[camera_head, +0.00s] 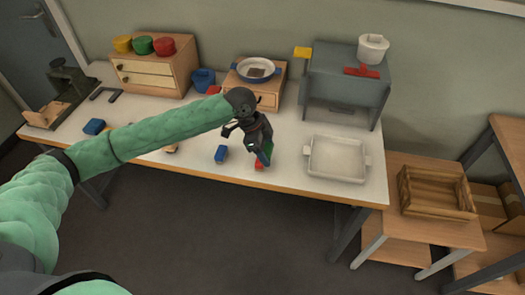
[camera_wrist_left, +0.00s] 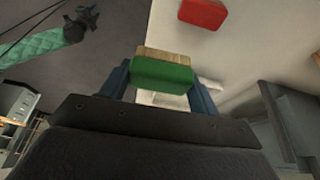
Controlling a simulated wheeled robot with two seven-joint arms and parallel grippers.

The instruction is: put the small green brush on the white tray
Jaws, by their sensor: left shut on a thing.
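My left gripper (camera_head: 263,154) is shut on the small green brush (camera_head: 268,148), above the table's front part. In the left wrist view the green brush (camera_wrist_left: 163,76) sits between the two fingers, its tan bristles facing away from the palm. The white tray (camera_head: 336,165) lies to the right of the gripper, flat and empty, with a handle at each side. My right gripper (camera_wrist_left: 82,20) shows small and dark at the upper left of the left wrist view; its jaws are too small to read.
A red brush (camera_head: 259,166) lies below the gripper and a blue one (camera_head: 221,153) to its left. A grey machine (camera_head: 345,85) stands behind the tray. A pan (camera_head: 256,70) rests on a wooden box. A wooden crate (camera_head: 435,190) stands on a lower stand at right.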

